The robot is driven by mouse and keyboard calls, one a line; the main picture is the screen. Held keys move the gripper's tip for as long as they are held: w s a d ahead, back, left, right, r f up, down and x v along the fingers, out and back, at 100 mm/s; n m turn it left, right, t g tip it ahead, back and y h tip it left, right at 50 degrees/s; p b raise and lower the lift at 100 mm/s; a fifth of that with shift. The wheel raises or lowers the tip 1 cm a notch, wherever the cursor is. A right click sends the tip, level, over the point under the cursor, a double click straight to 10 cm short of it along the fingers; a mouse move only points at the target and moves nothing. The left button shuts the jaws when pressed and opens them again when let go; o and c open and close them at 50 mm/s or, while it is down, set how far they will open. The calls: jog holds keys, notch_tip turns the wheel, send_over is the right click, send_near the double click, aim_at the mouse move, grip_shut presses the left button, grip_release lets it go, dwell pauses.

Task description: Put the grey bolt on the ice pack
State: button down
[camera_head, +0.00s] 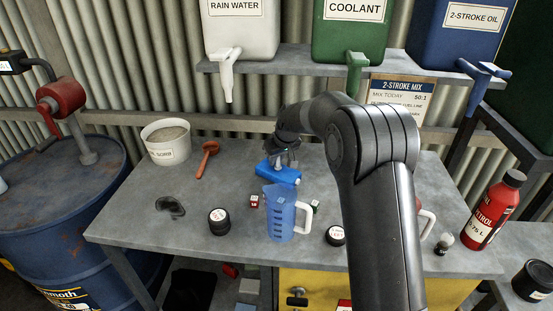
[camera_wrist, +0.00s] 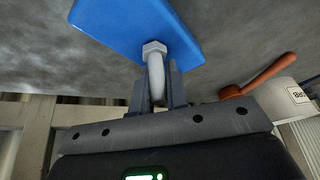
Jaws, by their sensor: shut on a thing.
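The blue ice pack (camera_head: 285,174) lies on the grey workbench in the camera_head view, just behind a blue measuring jug. It also fills the upper middle of the camera_wrist view (camera_wrist: 120,25). My gripper (camera_head: 283,158) is low over the far side of the ice pack. In the camera_wrist view my gripper (camera_wrist: 157,95) is shut on the grey bolt (camera_wrist: 155,70). The bolt's hex head points away from the palm and overlaps the ice pack's edge in the picture. I cannot tell whether it touches the pack. In the camera_head view the bolt is not clearly visible.
The blue measuring jug (camera_head: 281,215) stands close in front of the ice pack. A black tin (camera_head: 218,222) stands near the front edge. A red petrol bottle (camera_head: 493,212) is at the right.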

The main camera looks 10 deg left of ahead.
jog(key=shift+f, duration=0.1)
jog(key=c, duration=1.4)
grip_release()
